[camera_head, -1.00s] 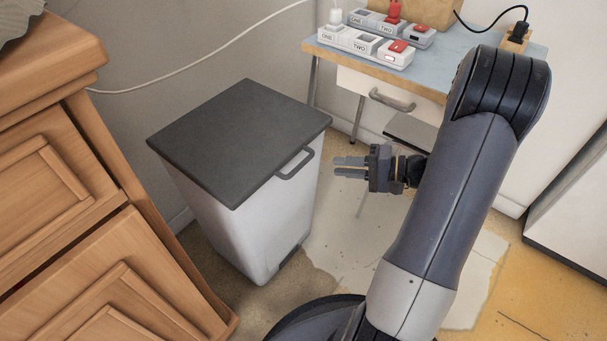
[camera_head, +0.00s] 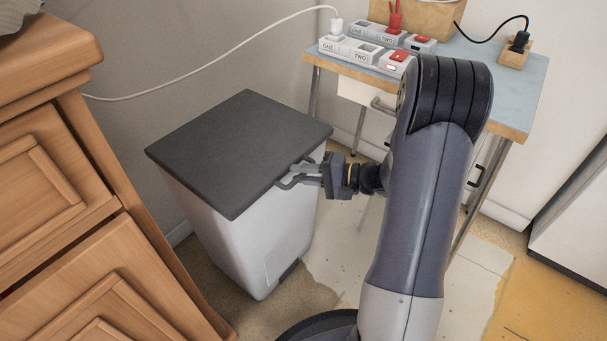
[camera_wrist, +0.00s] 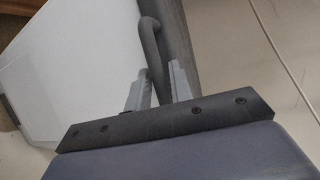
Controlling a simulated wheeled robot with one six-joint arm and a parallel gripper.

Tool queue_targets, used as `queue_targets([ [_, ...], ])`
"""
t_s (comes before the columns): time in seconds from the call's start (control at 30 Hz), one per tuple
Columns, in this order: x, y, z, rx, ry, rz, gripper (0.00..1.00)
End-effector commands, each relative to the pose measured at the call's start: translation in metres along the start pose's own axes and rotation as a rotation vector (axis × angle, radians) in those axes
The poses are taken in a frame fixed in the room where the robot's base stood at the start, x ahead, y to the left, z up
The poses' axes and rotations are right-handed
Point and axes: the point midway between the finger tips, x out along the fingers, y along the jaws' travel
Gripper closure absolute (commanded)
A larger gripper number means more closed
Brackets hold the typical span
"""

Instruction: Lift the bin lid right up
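The bin (camera_head: 250,235) is a tall white box beside the wooden dresser. Its flat dark grey lid (camera_head: 235,145) lies closed on top. A dark loop handle (camera_head: 285,181) sticks out from the lid's right front edge. My gripper (camera_head: 302,175) is at this handle, reaching in from the right. In the wrist view the two grey fingers (camera_wrist: 158,88) stand close on either side of the handle bar (camera_wrist: 150,42) and look shut on it. The bin's white wall (camera_wrist: 85,60) and the dark lid edge (camera_wrist: 176,35) show beyond. The fingertips are partly hidden in the head view.
A wooden dresser (camera_head: 60,190) stands close on the left. A small blue-topped table (camera_head: 470,75) with power strips (camera_head: 365,52) stands behind my arm. A white cable (camera_head: 215,62) runs along the wall behind the bin. The space above the lid is clear.

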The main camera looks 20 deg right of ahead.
Motion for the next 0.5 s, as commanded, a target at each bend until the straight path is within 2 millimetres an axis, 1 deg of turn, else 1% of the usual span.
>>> queue_targets([
  [0.13,-0.0003,-0.0001,-0.0001,0.0,0.0,0.0,0.8],
  [0.37,-0.0004,0.0,-0.0001,0.0,0.0,0.0,0.99],
  [0.4,-0.0004,0.0,-0.0001,0.0,0.0,0.0,1.0],
  [0.5,-0.0005,0.0,0.0,0.0,0.0,0.0,1.0],
])
